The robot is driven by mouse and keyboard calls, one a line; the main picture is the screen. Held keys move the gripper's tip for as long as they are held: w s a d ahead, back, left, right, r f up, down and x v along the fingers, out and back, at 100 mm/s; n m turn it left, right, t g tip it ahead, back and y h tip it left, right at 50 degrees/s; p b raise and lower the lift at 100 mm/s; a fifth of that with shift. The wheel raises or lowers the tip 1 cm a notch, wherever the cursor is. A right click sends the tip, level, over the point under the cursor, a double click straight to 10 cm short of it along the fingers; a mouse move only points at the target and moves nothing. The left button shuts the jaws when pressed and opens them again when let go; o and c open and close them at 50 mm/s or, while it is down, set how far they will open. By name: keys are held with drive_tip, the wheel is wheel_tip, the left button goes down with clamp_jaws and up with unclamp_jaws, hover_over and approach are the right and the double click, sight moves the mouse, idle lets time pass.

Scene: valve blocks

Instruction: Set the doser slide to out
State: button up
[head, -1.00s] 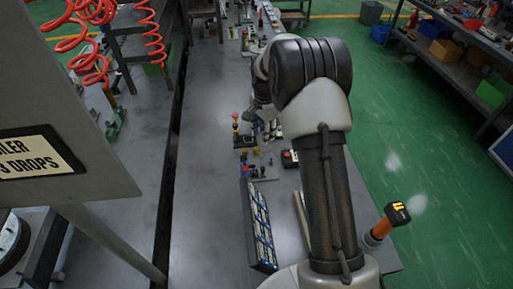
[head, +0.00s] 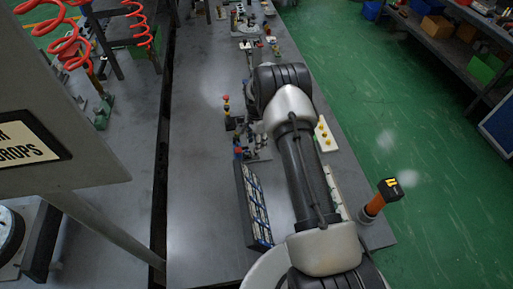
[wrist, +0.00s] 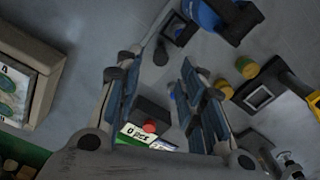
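In the wrist view my gripper (wrist: 160,72) shows two blue-padded fingers spread apart, with nothing held between them. Beyond the gap, a dark box with a red button (wrist: 149,127) and a white-and-green label sits near the gripper's base in the picture. I cannot tell which part is the doser slide or where it stands. A small dark knob-like piece (wrist: 161,54) lies on the grey surface near the fingertips. In the head view my arm reaches forward over the bench, and the gripper is mostly hidden.
In the wrist view a blue cylinder (wrist: 203,13), a yellow knob (wrist: 246,67) and a black-framed block (wrist: 259,97) are at upper right. A framed panel (wrist: 14,88) is at left. In the head view a blue-and-white rack (head: 254,205) stands near the arm; the bench (head: 205,190) left of it is clear.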

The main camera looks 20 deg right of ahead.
sight(251, 153)
drive_tip(key=shift+f, duration=2.05)
drive_tip(key=shift+c, duration=0.2)
clamp_jaws()
